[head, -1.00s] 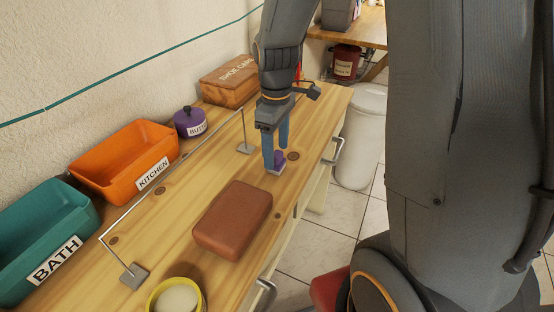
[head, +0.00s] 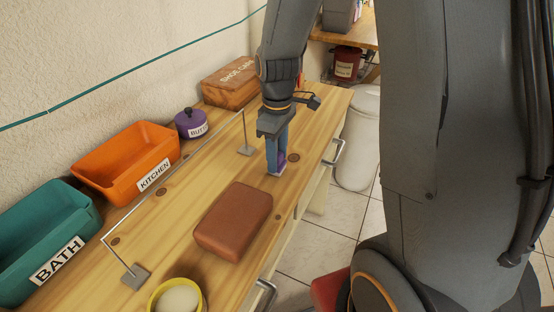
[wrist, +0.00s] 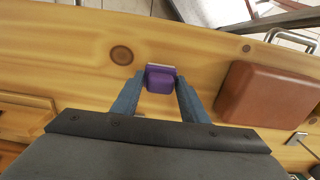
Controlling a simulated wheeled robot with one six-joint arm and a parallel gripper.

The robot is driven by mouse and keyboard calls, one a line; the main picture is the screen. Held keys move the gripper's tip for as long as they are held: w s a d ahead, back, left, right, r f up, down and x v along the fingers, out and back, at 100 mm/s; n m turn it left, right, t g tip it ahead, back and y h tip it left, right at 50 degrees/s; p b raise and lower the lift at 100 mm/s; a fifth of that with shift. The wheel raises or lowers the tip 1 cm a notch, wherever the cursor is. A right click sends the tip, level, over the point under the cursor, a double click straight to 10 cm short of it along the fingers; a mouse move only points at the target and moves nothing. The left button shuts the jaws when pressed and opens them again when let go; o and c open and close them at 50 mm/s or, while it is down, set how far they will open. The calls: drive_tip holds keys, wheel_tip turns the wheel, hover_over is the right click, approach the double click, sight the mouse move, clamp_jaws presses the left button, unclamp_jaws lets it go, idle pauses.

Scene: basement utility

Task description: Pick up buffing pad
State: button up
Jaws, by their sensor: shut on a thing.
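The buffing pad is a small purple block with a pale underside. In the wrist view the pad (wrist: 161,79) sits between the two blue fingertips of my gripper (wrist: 160,86), which touch its sides. In the head view my gripper (head: 276,165) reaches down to the wooden bench top, and the purple pad (head: 282,160) shows partly behind the fingers. My gripper is shut on it. The pad is at or very near the bench surface; I cannot tell if it is lifted.
A brown block (head: 234,221) lies close to the gripper. A thin metal rail (head: 177,172) stands along the bench. Behind it are a teal BATH bin (head: 40,232), an orange KITCHEN bin (head: 112,183), a purple lidded pot (head: 190,123) and a wooden box (head: 230,84). A yellow-rimmed bowl (head: 157,301) stands in front.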

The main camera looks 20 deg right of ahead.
wheel_tip(320, 180, up, 10)
drive_tip(key=shift+f+b, duration=0.1)
drive_tip(key=shift+b, duration=0.85)
drive_tip(key=shift+o, duration=1.3)
drive_tip(key=shift+c, duration=0.7)
drive_tip(key=shift+s, duration=0.1)
